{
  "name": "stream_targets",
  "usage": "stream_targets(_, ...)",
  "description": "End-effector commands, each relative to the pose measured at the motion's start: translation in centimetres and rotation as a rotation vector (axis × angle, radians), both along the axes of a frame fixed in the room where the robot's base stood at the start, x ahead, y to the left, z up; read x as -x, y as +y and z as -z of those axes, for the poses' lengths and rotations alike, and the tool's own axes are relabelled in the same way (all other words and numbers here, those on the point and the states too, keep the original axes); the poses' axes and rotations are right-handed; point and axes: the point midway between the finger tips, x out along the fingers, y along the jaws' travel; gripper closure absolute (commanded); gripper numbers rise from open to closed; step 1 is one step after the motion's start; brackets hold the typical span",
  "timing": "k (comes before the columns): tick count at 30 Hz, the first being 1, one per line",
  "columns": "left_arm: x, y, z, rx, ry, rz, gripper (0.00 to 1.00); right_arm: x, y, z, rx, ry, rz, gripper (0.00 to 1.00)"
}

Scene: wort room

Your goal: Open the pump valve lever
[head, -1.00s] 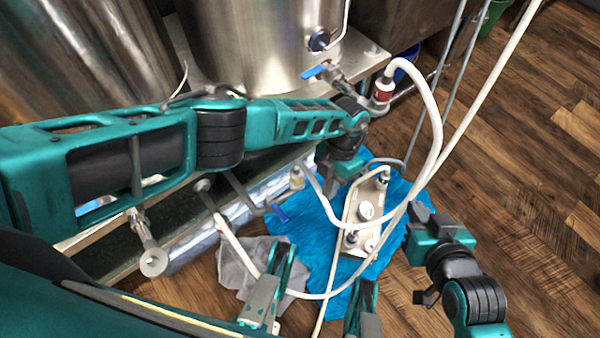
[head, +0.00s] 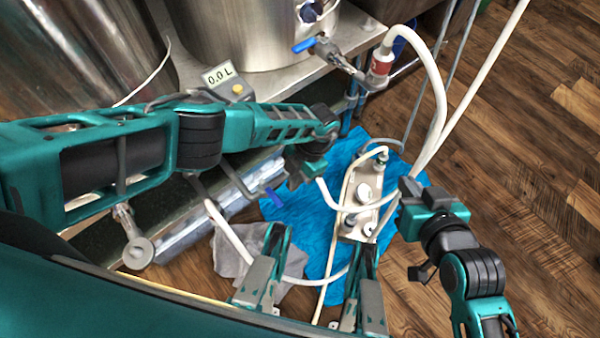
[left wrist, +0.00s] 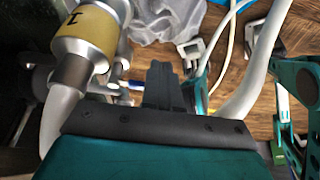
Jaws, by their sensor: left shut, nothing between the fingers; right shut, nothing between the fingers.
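A blue lever (head: 272,198) sits on a valve by the low pipe left of the pump, in the head view. A second blue lever (head: 304,45) is on the steel kettle's outlet valve. The beige pump (head: 363,195) lies on a blue cloth. My left gripper (head: 294,182) is just right of and above the low blue lever; its fingertips are hard to make out there. In the left wrist view its fingers (left wrist: 163,86) are shut and empty, beside a blue-tipped part (left wrist: 124,86). My right gripper (head: 408,188) is shut and empty, right of the pump.
White hoses (head: 440,110) loop from the kettle valve to the pump. A grey cloth (head: 232,255) lies on the wooden floor. A pipe with a yellow band marked 1 (left wrist: 88,36) is close left of my left gripper. Floor at the right (head: 540,180) is clear.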

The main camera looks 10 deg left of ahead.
Motion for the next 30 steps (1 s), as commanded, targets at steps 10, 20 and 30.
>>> stream_targets(10,1.8,1.4,-0.1,0.000,0.000,0.000,1.00,-0.1,-0.3,-0.3,0.003,-0.004,0.007,1.00)
stream_targets(20,2.2,1.7,-0.1,0.000,0.001,-0.002,1.00,0.4,-0.5,0.3,0.006,0.010,0.011,1.00)
stream_targets(30,2.3,2.1,-0.2,0.000,0.001,-0.001,1.00,0.4,-0.5,0.0,0.006,0.010,0.011,1.00)
